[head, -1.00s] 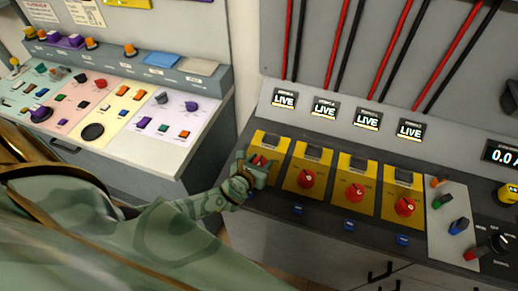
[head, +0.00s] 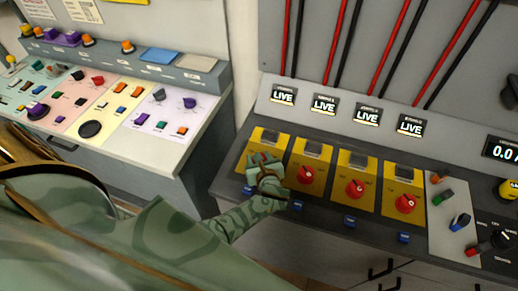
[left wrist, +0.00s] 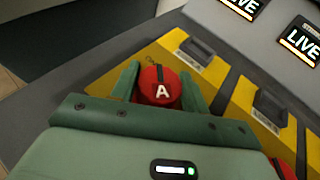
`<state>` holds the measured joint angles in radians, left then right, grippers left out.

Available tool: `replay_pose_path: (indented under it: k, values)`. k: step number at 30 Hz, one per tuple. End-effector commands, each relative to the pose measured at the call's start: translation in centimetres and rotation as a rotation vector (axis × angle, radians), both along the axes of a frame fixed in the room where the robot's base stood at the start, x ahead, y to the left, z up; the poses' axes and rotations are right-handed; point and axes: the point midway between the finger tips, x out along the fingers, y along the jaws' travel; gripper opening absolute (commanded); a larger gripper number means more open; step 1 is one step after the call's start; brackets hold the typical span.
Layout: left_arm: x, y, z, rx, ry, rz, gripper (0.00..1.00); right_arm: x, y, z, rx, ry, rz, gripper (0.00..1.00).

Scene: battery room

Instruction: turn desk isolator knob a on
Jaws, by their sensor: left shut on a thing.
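Knob A is a round red knob (left wrist: 160,88) with a white letter A and a dark mark at its top edge. It sits on the leftmost yellow isolator plate (head: 270,136). My left gripper (left wrist: 159,86) is shut on the knob, with one green finger on each side of it. In the head view my left gripper (head: 265,168) covers the knob. The LIVE display (head: 284,95) stands behind that plate. My right gripper is not in view.
Similar red knobs (head: 305,175) on yellow plates stand close to the right. Blue tabs (head: 350,222) line the desk's front edge. Red and black cables rise behind the LIVE displays. A second console (head: 140,110) with coloured panels stands at the left.

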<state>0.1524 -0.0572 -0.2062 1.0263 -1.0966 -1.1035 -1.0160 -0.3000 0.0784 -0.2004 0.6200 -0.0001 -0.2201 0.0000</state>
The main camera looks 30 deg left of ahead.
Motion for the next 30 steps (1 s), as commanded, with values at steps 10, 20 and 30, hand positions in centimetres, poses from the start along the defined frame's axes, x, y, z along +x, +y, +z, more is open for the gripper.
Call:
replay_pose_path:
  k: [10,20,30]
  values:
    - [0.10,0.05,0.11,0.000,-0.002,0.025,0.23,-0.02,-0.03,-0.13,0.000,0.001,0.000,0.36]
    - [0.11,0.06,0.13,0.000,-0.003,0.024,0.67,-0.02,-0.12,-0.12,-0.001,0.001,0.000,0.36]
    - [0.06,0.31,0.38,0.001,-0.001,0.022,0.67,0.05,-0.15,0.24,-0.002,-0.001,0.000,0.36]
